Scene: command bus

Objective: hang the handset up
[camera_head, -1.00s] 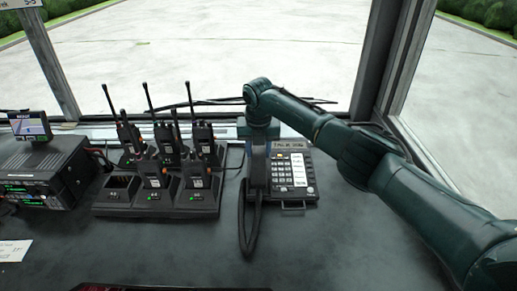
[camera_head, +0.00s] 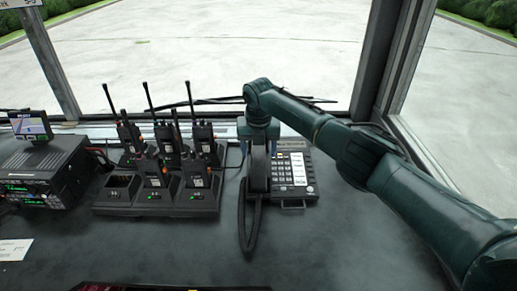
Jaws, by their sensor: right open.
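The desk phone (camera_head: 293,172) stands on the counter near the window, with a keypad of pale keys on its face. The dark handset (camera_head: 258,172) lies lengthwise along the phone's left side, where its cradle would be. I cannot tell whether it is fully seated. Its cord (camera_head: 247,240) loops down in front onto the counter. My right gripper (camera_head: 258,132) is open, pointing down at the far end of the handset, with its fingers on either side of it. The gripper and wrist hide that end. My left gripper is not in view.
A charger rack (camera_head: 155,206) with several handheld radios stands left of the phone. A radio unit (camera_head: 45,170) with a small screen is at far left. Window posts rise behind and at right. The front of the counter is mostly clear.

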